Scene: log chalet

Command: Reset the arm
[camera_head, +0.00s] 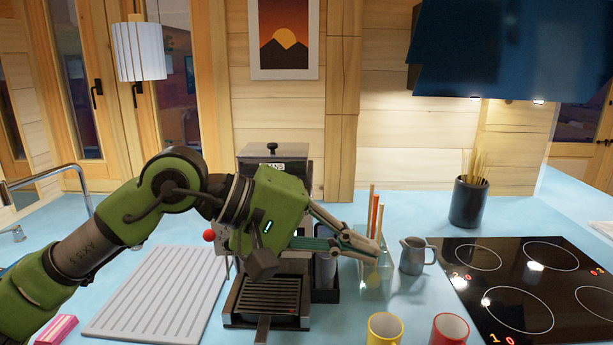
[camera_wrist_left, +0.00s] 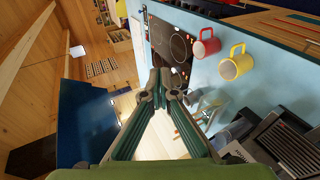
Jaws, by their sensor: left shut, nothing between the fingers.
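My left arm reaches in from the left of the head view, over the counter and in front of the coffee machine (camera_head: 272,155). My left gripper (camera_head: 376,247) points right, its fingertips together and empty. In the head view the fingertips overlap a clear holder with stirring sticks (camera_head: 374,278); I cannot tell whether they touch it. In the left wrist view the gripper (camera_wrist_left: 168,84) also shows with its fingers meeting at the tips. My right gripper is in neither view.
A metal pitcher (camera_head: 413,257) stands just right of the fingertips, beside the black cooktop (camera_head: 530,280). A yellow mug (camera_head: 384,329) and a red mug (camera_head: 450,330) stand at the front. A grooved drainboard (camera_head: 160,295) lies below my arm. A tap (camera_head: 60,172) is at the left.

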